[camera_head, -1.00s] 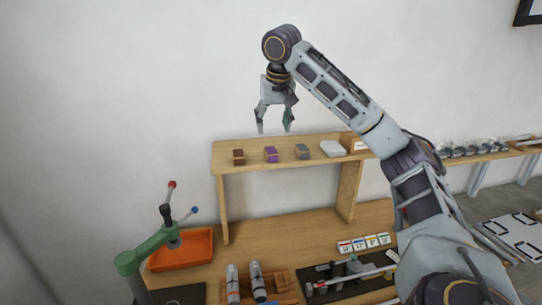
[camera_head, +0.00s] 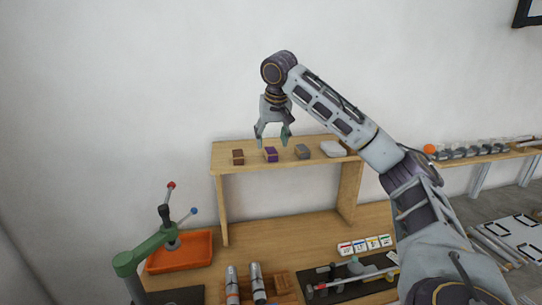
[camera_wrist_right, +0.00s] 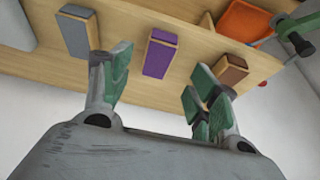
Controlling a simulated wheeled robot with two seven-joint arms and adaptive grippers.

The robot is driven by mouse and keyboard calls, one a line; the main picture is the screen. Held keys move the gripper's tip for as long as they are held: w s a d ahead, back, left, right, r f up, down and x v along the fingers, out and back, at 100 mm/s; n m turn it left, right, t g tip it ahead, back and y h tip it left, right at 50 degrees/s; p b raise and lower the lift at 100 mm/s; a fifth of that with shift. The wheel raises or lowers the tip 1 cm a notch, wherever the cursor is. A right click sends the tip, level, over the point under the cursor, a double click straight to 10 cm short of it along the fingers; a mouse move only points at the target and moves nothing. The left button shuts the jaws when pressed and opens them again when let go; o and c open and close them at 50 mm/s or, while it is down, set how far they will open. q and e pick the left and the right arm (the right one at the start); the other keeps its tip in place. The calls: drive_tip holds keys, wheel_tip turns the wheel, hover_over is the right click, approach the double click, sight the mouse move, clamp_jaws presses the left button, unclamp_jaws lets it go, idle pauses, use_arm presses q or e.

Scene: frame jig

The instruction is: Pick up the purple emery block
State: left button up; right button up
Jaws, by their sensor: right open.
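The purple emery block (camera_head: 271,155) sits on the raised wooden shelf, between a brown block (camera_head: 238,157) and a grey block (camera_head: 302,152). My right gripper (camera_head: 272,143) is open and empty, just above the purple block with its fingers pointing down. In the right wrist view the purple block (camera_wrist_right: 160,53) shows beyond and between the open fingertips (camera_wrist_right: 158,85), apart from them. The grey block (camera_wrist_right: 78,31) is beside the left finger there, and the brown block (camera_wrist_right: 230,70) is close to the right finger. My left gripper is not in view.
A white piece (camera_head: 333,149) lies further right on the shelf (camera_head: 222,146). Below are an orange tray (camera_head: 180,252), a green lever press (camera_head: 150,250), and labelled cards (camera_head: 364,245) on the bench.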

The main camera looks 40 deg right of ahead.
sight(271, 150)
drive_tip(key=shift+f, duration=0.1)
drive_tip(key=shift+p+x, duration=0.5)
drive_tip(key=shift+x, duration=0.4)
drive_tip(key=shift+p+x, duration=0.3)
drive_tip(key=shift+x, duration=1.3)
drive_tip(key=shift+d, duration=0.2)
drive_tip(key=shift+w, duration=0.1)
drive_tip(key=c, duration=1.1)
drive_tip(key=shift+r, duration=0.25)
wheel_tip(271, 150, up, 8)
drive_tip(key=shift+f+b, duration=0.1)
drive_tip(key=shift+b, duration=0.35)
drive_tip(key=shift+r, duration=0.95)
